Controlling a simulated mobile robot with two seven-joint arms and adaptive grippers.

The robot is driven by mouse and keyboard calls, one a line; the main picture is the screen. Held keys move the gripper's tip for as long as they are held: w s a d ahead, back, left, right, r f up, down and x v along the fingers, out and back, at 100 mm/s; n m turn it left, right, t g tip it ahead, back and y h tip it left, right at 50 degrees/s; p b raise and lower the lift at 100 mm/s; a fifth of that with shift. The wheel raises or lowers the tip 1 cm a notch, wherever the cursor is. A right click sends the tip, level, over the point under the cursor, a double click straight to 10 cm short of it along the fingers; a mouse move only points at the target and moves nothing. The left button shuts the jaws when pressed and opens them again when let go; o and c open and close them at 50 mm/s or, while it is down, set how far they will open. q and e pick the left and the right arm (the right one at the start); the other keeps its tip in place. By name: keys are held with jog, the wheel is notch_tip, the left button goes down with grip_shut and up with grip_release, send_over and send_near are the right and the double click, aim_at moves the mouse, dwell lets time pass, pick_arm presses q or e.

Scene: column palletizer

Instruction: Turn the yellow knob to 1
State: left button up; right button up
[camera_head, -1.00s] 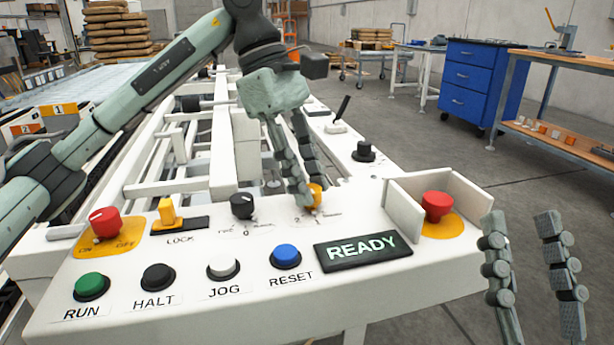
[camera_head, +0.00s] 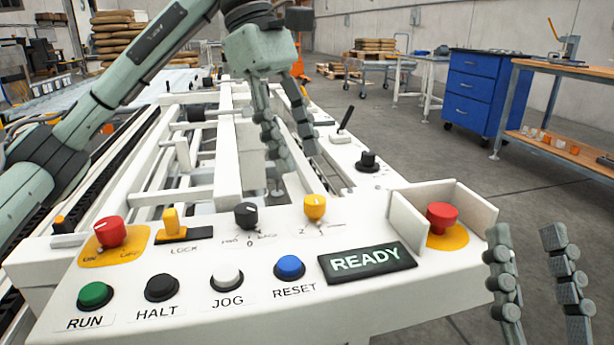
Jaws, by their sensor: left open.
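The yellow knob (camera_head: 315,208) sits on the white control panel (camera_head: 350,300), between the black selector knob and the walled red button. A "2" shows at its lower left; its other markings are too small to read. My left gripper (camera_head: 296,160) is open and empty, raised above and behind the yellow knob, apart from it. My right gripper (camera_head: 535,290) is at the lower right, beside the panel's right end, with its two fingers apart and nothing between them.
The black selector knob (camera_head: 246,215) and yellow lock switch (camera_head: 171,222) stand left of the yellow knob. A red button (camera_head: 441,216) sits between white guard walls at right. The READY display (camera_head: 367,262) and several push buttons line the front. A black lever (camera_head: 345,118) stands behind.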

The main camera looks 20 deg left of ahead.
pick_arm(q)
jog(key=shift+v, duration=2.7)
